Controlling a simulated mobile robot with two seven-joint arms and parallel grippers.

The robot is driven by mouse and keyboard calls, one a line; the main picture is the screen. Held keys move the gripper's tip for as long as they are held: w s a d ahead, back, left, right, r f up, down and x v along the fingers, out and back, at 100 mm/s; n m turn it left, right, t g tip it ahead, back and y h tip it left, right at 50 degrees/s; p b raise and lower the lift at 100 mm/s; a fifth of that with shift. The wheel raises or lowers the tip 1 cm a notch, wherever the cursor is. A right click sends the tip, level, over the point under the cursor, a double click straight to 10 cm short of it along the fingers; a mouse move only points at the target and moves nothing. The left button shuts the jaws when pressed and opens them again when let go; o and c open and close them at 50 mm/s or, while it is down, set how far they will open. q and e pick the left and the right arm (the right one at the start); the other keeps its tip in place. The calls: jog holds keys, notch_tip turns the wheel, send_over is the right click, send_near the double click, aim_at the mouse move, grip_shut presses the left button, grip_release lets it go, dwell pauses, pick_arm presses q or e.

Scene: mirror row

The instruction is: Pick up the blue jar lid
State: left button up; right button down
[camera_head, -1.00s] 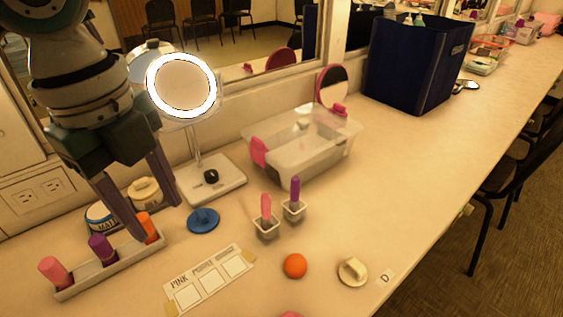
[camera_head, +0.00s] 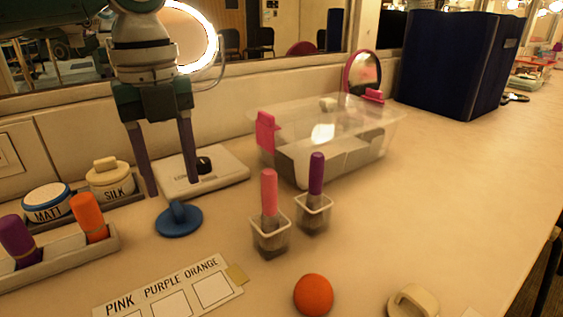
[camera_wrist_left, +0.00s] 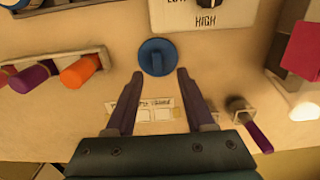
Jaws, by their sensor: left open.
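The blue jar lid (camera_head: 179,220) lies flat on the counter with its raised grip upward, just in front of the lit mirror's base. It also shows in the left wrist view (camera_wrist_left: 157,57), just beyond my fingertips and centred between them. My left gripper (camera_head: 173,182) points down in the head view, above and slightly behind the lid in the picture. Its two purple fingers are apart with nothing between them. It shows open in the left wrist view too (camera_wrist_left: 159,75). My right gripper is not in view.
Jars marked MATT (camera_head: 47,204) and SILK (camera_head: 110,180) and a lipstick tray (camera_head: 60,262) stand left. The mirror base (camera_head: 222,170) is behind. Two lipstick cups (camera_head: 270,238) (camera_head: 313,213) stand right, before a clear bin (camera_head: 380,125). An orange ball (camera_head: 313,294) and label card (camera_head: 185,290) lie in front.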

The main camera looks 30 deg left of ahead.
aim_at(176, 206)
pick_arm(q)
notch_tip(176, 206, down, 5)
jog(key=shift+s+a+r+b, duration=0.1)
jog(key=shift+a+b, duration=0.05)
jog(key=shift+b, duration=0.55)
grip_shut()
